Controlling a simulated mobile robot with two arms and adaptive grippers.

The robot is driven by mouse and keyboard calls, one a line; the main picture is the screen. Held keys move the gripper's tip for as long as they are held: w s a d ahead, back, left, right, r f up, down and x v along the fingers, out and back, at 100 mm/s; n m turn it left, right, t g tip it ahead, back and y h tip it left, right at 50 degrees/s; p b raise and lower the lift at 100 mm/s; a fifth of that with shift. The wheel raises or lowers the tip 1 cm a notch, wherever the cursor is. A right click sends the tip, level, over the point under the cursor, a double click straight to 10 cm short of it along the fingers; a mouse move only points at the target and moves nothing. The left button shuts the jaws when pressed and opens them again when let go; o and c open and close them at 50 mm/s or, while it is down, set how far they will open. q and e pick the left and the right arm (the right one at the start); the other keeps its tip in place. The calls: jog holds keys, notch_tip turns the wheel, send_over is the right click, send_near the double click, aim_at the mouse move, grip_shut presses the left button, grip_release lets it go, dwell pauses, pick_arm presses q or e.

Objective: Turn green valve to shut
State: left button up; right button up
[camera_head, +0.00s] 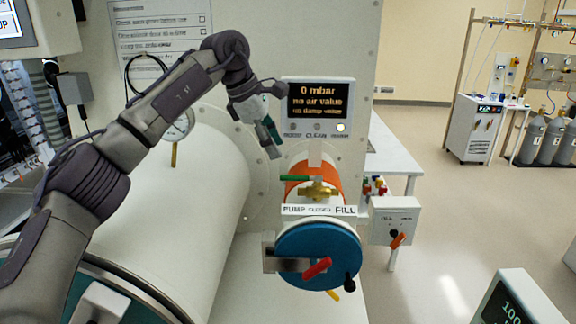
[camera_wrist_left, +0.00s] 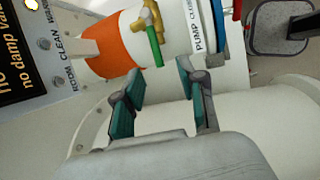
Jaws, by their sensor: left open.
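The green valve has a green lever handle (camera_head: 296,178) on a brass body (camera_head: 318,190), set on top of an orange-banded small cylinder. The handle lies roughly level and points left, above the PUMP end of a label reading PUMP, CLOSED, FILL. My left gripper (camera_head: 272,143) is above and left of the valve, open and empty. In the left wrist view, the green handle (camera_wrist_left: 154,47) shows just beyond the spread teal fingertips (camera_wrist_left: 160,70), apart from them. My right gripper is not in view.
A display (camera_head: 320,101) reading 0 mbar is on the wall behind the valve. A blue round door (camera_head: 318,250) with a red handle (camera_head: 317,268) is below it. A large white cylinder (camera_head: 205,190) is at left. A switch box (camera_head: 394,220) is at right.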

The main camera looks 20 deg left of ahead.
aim_at(288, 176)
pick_arm(q)
jog(key=x, duration=0.2)
jog(key=p+x, duration=0.1)
jog(key=x, duration=0.2)
jog(key=p+x, duration=0.1)
jog(key=x, duration=0.2)
jog(key=shift+w+a, duration=0.35)
jog(key=shift+w, duration=0.05)
jog(key=shift+d+f+p, duration=0.2)
jog(key=shift+p, duration=0.1)
jog(key=shift+f, duration=0.2)
grip_shut()
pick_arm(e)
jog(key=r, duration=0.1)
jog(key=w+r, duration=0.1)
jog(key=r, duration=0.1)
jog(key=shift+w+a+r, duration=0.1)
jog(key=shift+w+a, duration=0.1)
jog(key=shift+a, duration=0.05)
